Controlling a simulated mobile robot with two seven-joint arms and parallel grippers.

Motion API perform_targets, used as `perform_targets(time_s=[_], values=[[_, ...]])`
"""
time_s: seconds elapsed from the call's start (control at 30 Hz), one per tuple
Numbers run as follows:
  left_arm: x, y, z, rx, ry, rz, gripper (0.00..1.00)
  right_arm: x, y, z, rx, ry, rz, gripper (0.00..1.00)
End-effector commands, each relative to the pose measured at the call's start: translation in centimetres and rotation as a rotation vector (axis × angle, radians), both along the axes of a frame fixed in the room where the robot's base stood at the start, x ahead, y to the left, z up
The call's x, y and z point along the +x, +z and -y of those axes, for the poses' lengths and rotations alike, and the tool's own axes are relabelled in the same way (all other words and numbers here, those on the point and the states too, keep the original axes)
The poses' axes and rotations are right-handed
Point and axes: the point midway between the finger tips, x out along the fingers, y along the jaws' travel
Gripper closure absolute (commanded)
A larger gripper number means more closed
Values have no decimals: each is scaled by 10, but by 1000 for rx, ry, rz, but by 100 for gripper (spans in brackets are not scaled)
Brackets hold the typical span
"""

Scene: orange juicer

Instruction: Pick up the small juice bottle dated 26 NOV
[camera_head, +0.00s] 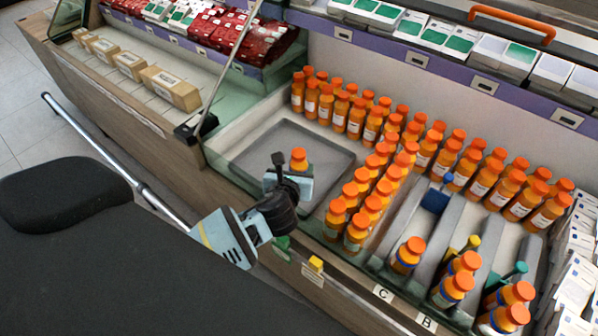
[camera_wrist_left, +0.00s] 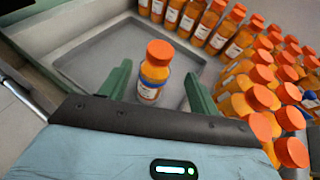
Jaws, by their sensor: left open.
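A small orange juice bottle (camera_head: 298,158) with an orange cap stands upright by itself on the grey tray (camera_head: 262,142). It also shows in the left wrist view (camera_wrist_left: 154,76), where its label is too small to read a date. My left gripper (camera_head: 289,176) is open at the tray. In the left wrist view its green fingers (camera_wrist_left: 158,84) stand to either side of the bottle, with a gap on each side. The bottle's lower part is partly hidden by my gripper in the head view. My right gripper is out of view.
Many similar bottles (camera_head: 357,118) stand in rows behind and right of the tray. Sloped lanes marked C and B (camera_head: 427,323) hold more bottles. A glass divider (camera_head: 232,70) rises at the left. Boxes (camera_head: 170,88) lie beyond it.

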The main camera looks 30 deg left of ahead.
Motion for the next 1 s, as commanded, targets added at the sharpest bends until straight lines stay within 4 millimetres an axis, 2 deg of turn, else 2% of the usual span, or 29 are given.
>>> perform_targets(time_s=[0.23,0.53,0.87,1.0], values=[[9,-3,-4,-2,1,1,38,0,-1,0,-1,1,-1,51],[44,-16,-17,-3,1,-1,38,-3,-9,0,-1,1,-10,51],[49,-16,-18,-2,0,0,38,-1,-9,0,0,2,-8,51],[49,-16,-18,-2,0,0,56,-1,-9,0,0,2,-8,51]])
